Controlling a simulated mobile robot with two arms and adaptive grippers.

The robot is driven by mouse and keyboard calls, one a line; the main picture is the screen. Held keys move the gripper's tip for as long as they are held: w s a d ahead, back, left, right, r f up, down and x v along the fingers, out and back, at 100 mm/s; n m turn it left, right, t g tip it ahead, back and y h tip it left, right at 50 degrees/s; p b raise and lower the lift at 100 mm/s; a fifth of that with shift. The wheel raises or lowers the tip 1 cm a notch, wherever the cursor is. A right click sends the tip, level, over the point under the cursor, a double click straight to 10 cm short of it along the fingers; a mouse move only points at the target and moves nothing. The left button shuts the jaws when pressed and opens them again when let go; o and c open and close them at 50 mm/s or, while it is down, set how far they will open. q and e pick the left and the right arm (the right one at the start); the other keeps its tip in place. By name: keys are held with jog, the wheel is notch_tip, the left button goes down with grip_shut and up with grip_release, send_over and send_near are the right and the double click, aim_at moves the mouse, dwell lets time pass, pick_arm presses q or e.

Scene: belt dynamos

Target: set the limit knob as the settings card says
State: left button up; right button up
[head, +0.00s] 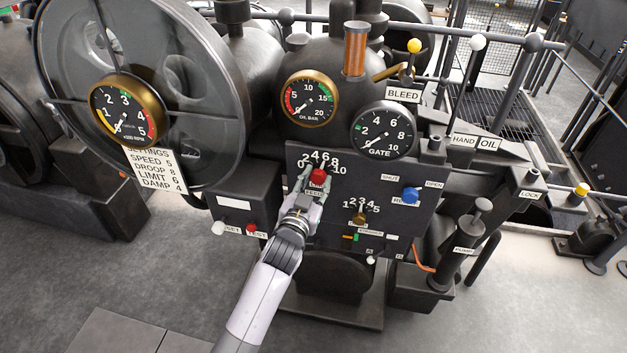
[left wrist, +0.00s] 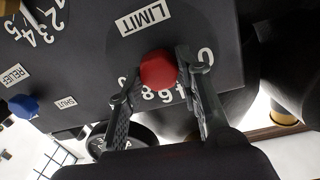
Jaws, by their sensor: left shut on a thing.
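The settings card (head: 155,170) hangs below the brass gauge at the left and reads SPEED 5, DROOP 8, LIMIT 6, DAMP 4. The limit knob (head: 318,175) is red and sits on the dark panel under an arc of numbers from 0 to 10. My left gripper (head: 313,180) is shut on it. In the left wrist view the limit knob (left wrist: 158,70) is between the two fingers of my left gripper (left wrist: 155,78), beside a LIMIT label (left wrist: 143,18). The fingers hide part of the scale, and I cannot tell where the knob points. My right gripper is out of view.
On the same panel (head: 425,225) are a blue relief knob (head: 410,196) and a brass knob (head: 360,218) with its own small scale. A bleed lever with a yellow ball (head: 414,46) stands above. Open floor (head: 200,290) lies in front.

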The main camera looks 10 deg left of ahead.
pick_arm(q)
jog(key=o, duration=1.2)
jog(key=shift+c, duration=0.2)
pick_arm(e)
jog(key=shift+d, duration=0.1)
pick_arm(q)
jog(key=shift+s, duration=0.6)
jog(key=s+a, duration=0.1)
jog(key=s, duration=1)
jog(key=shift+r, duration=0.3)
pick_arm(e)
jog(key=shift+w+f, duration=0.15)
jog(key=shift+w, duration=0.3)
